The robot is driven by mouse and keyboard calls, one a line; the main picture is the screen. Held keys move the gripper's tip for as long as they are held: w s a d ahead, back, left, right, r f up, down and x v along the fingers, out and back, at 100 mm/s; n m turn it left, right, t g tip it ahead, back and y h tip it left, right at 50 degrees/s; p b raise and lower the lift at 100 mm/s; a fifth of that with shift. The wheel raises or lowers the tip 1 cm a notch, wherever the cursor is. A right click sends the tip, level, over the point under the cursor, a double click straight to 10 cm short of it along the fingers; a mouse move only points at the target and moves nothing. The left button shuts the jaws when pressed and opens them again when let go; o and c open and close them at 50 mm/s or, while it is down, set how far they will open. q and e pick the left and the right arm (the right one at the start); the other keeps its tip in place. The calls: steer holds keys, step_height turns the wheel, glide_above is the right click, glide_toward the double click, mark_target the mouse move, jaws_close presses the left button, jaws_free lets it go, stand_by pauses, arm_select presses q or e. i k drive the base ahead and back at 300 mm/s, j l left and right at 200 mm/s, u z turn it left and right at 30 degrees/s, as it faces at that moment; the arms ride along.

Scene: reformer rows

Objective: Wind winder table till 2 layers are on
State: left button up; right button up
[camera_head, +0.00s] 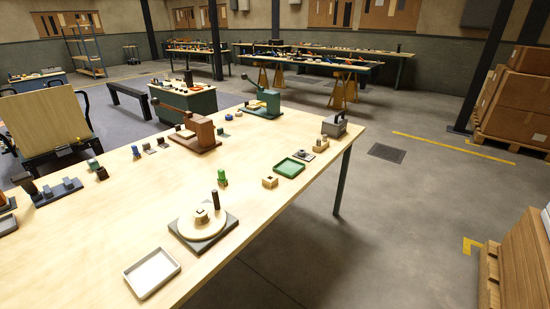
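What looks like the winder table is a pale round disc (203,222) on a dark square base (225,231), near the front edge of the wooden table. A small pale block or hub (201,214) with a dark top sits at the disc's middle. A dark upright peg (214,199) stands at the disc's far right rim. I cannot make out any wound layers on it. Neither of my grippers is in view.
A white tray (151,273) lies front left of the winder. Behind it are a small green piece (222,180), a wooden block (270,182) and a green tray (289,167). A brown lever machine (196,136) stands farther back. Bare tabletop lies left of the winder.

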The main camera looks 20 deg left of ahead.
mark_target(187, 228)
steer(key=i+l, duration=0.2)
steer(key=i, duration=0.15)
steer(key=i+l+u, duration=0.1)
steer(key=u, duration=0.4)
steer(key=i+l+u, duration=0.15)
steer(key=u, duration=0.3)
steer(key=i+l+u, duration=0.1)
steer(key=u, duration=0.4)
steer(key=l+u, duration=0.3)
steer(key=u, duration=0.2)
